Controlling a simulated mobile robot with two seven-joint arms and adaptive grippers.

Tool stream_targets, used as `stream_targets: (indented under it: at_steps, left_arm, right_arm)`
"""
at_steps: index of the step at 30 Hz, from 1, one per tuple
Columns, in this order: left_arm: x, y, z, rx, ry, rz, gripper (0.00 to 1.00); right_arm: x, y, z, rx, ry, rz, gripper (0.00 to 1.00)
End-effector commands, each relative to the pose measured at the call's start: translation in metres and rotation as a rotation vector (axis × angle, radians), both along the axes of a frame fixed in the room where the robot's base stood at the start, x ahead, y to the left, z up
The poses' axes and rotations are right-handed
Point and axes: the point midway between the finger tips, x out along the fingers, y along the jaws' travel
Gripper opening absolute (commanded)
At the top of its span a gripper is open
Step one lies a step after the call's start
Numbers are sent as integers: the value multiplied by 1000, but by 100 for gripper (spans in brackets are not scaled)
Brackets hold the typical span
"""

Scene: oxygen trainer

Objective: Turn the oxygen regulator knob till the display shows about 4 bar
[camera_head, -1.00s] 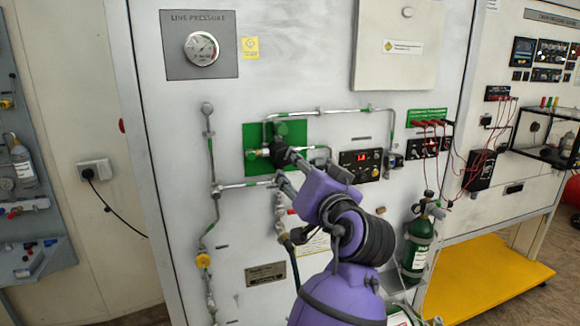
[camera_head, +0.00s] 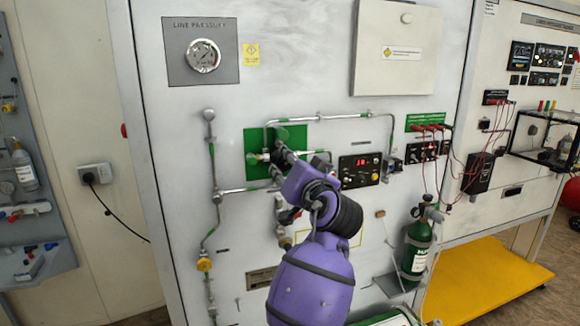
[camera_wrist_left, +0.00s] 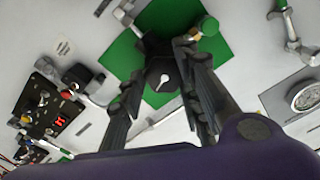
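The regulator knob (camera_wrist_left: 162,77) is dark with a white pointer, on the green plate (camera_head: 258,138) of the white panel. My left gripper (camera_wrist_left: 160,60) is at the knob, its two dark fingers on either side with the knob between them. Gaps show beside the knob in the left wrist view, so the fingers look open around it. In the head view my gripper (camera_head: 280,155) hides most of the knob. The display (camera_head: 361,162) has red digits too small to read surely; it also shows in the left wrist view (camera_wrist_left: 60,120). My right gripper is out of view.
Metal pipes (camera_head: 320,117) with green bands run around the plate. A line pressure gauge (camera_head: 203,55) is at the upper left of the panel. A green gas cylinder (camera_head: 416,250) stands at the lower right, near a yellow shelf (camera_head: 490,275).

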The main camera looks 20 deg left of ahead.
Motion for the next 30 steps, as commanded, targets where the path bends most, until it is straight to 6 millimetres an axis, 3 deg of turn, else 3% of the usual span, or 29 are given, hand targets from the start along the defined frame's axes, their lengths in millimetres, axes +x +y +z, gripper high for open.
stream_targets:
  at_steps: [1,5,18,19,21,30]
  left_arm:
    - [0,-1,0,0,0,-4,20]
    - [1,-2,0,0,0,-4,3]
    - [1,-3,0,-66,-43,-8,3]
    - [1,-3,0,-66,-43,-8,33]
    - [1,-4,0,-66,-44,-9,42]
    - [0,-2,1,-65,-45,-5,43]
  right_arm:
    - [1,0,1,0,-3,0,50]
    - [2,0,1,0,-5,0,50]
    - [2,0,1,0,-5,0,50]
    - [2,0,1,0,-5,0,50]
    - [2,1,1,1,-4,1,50]
    - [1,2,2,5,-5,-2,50]
